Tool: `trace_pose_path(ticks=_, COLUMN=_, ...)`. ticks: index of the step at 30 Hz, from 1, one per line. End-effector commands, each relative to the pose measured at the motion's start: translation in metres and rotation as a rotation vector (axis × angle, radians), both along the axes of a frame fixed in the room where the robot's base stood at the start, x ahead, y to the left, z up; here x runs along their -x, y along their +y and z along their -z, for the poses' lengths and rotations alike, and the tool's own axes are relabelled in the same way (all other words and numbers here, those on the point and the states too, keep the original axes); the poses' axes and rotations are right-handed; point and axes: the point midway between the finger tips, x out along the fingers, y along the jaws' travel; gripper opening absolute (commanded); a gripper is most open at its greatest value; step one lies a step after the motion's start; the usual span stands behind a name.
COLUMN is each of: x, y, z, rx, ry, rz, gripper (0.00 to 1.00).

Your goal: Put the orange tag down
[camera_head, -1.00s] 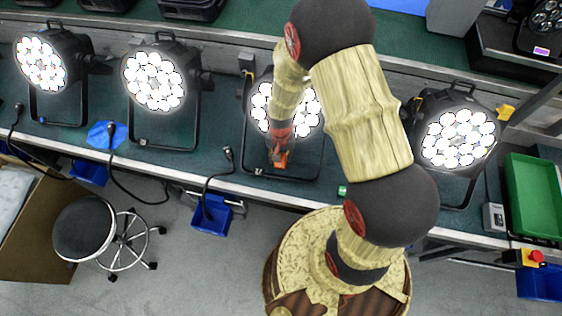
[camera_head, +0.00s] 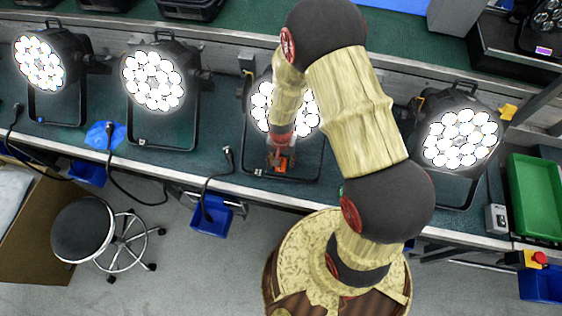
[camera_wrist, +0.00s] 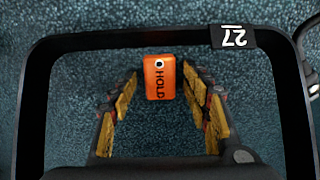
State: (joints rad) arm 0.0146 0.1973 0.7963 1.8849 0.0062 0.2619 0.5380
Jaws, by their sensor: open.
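The orange tag (camera_wrist: 160,77), a small rectangle with a hole and the word HOLD, lies on the dark green bench top. It shows between the fingertips of my gripper (camera_wrist: 162,88), with a gap on each side. My gripper is open, its two yellow-padded fingers spread left and right. In the head view the tag (camera_head: 282,163) is a small orange patch at my gripper (camera_head: 281,157), partly hidden by it. Both are inside the black floor bracket (camera_wrist: 120,41) of the lit lamp (camera_head: 263,107) behind my arm.
Other lit par cans stand left (camera_head: 153,78) and right (camera_head: 462,138). A black cable (camera_head: 217,178) lies left of the gripper. The bench's front edge (camera_head: 260,194) is close.

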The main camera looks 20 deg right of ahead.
Motion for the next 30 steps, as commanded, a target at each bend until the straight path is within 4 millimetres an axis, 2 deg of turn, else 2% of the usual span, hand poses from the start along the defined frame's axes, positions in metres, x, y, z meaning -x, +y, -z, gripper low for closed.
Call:
trace_pose_path(ticks=6, x=0.0, y=0.0, z=-0.001, rx=0.0, ry=0.0, rz=0.0, gripper=0.48)
trace_pose_path(ticks=10, x=-0.001, y=0.0, z=-0.012, rx=0.0, ry=-0.002, rz=0.0, gripper=0.48)
trace_pose_path(ticks=21, x=-0.001, y=0.0, z=-0.086, rx=0.0, ry=-0.004, rz=0.0, gripper=0.48)
trace_pose_path(ticks=27, x=0.0, y=0.0, z=-0.114, rx=0.0, ry=-0.002, rz=0.0, gripper=0.48)
trace_pose_path(ticks=30, x=0.0, y=0.0, z=-0.12, rx=0.001, ry=-0.001, rz=0.0, gripper=0.48)
